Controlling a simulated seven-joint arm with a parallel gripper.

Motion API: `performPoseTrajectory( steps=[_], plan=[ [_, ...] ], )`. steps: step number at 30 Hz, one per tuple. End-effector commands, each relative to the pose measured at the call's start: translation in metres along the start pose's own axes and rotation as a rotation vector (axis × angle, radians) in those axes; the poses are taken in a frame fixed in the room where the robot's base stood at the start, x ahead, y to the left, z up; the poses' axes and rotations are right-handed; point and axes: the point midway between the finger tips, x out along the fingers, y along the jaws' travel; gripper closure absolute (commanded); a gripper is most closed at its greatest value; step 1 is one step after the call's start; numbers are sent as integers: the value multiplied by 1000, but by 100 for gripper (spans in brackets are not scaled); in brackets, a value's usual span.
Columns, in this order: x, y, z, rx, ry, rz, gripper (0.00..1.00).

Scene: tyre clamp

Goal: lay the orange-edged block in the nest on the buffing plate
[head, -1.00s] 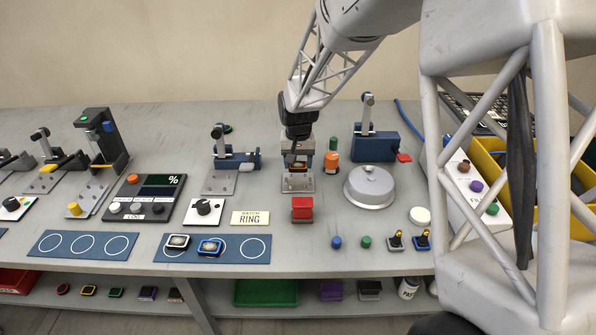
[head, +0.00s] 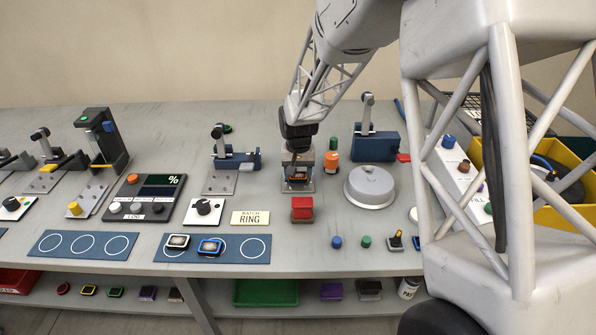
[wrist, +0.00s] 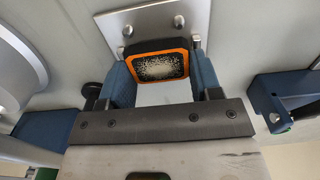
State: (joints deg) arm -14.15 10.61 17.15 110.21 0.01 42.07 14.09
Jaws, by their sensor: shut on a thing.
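My gripper (wrist: 160,78) is shut on the orange-edged block (wrist: 160,66), which has a black border and a speckled pale face, between two blue fingers in the wrist view. The grey metal buffing plate (wrist: 150,20) shows just beyond the block, with pegs near the block's corners. In the head view my gripper (head: 298,150) is low over the plate (head: 298,187), mid-bench. The block is very small there and partly hidden. I cannot tell whether it touches the plate; the nest itself is not clear.
A red block (head: 302,209) stands in front of the plate. An orange and green bottle (head: 332,160) and a grey domed lid (head: 369,187) are close on the right. A blue clamp (head: 236,160) stands to the left. Two watch-like blocks lie on the blue mat (head: 255,250) in front.

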Motion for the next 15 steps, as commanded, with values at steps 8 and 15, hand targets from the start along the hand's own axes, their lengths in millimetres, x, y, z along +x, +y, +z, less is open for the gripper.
performPoseTrajectory(
  steps=[8, 15],
  plan=[
    [6, 0, 0, 0, 0, 0, 68],
    [10, 0, 0, 0, 0, 0, 68]
  ],
)
